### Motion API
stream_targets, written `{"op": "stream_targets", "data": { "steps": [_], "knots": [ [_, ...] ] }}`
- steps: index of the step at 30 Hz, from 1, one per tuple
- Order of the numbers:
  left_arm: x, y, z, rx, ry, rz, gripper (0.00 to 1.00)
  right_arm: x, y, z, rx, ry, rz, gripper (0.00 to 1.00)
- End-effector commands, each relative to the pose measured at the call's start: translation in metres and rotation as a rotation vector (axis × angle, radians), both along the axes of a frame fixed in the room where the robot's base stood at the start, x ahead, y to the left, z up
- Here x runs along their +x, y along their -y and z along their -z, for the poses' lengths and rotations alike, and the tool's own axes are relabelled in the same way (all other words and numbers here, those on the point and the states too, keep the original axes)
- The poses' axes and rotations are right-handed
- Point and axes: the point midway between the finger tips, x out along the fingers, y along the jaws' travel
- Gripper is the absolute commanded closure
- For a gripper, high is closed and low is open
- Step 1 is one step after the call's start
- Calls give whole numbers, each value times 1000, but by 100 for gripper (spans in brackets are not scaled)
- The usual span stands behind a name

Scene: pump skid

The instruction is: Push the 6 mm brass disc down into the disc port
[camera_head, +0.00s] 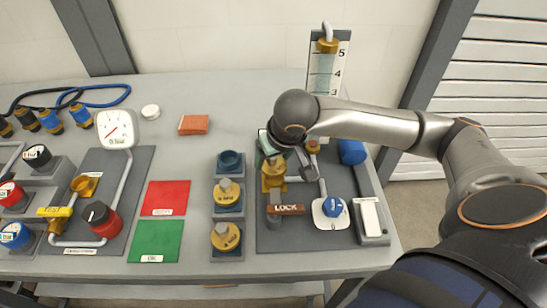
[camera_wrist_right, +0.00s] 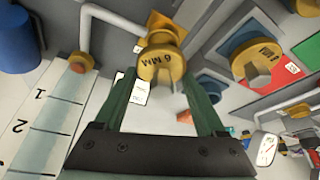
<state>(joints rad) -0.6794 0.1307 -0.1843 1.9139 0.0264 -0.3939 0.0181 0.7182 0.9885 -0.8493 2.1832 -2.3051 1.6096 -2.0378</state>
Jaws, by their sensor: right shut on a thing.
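The 6 mm brass disc (camera_wrist_right: 160,66) shows its "6 MM" face in the right wrist view, between the green fingertips of my right gripper (camera_wrist_right: 163,82). The gripper is shut on it. In the head view, my right gripper (camera_head: 272,146) is over the brass disc port (camera_head: 272,178), and my wrist and fingers hide much of the meeting point. In the wrist view, brass of the port (camera_wrist_right: 166,27) shows just behind the disc, with a pale pipe joining it. How deep the disc sits in the port I cannot tell. My left gripper is not in view.
A column of blue holders stands left of the port; the far one (camera_head: 230,161) is empty, and the others hold brass discs (camera_head: 227,194). A scaled gauge (camera_head: 326,72) stands behind.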

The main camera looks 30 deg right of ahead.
Motion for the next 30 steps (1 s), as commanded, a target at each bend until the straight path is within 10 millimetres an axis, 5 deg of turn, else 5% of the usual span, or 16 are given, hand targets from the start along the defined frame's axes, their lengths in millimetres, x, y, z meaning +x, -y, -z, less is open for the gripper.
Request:
{"op": "stream_targets", "data": {
  "steps": [30],
  "knots": [
    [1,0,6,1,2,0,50,0,0,0,0,1,0,94]
  ]
}}
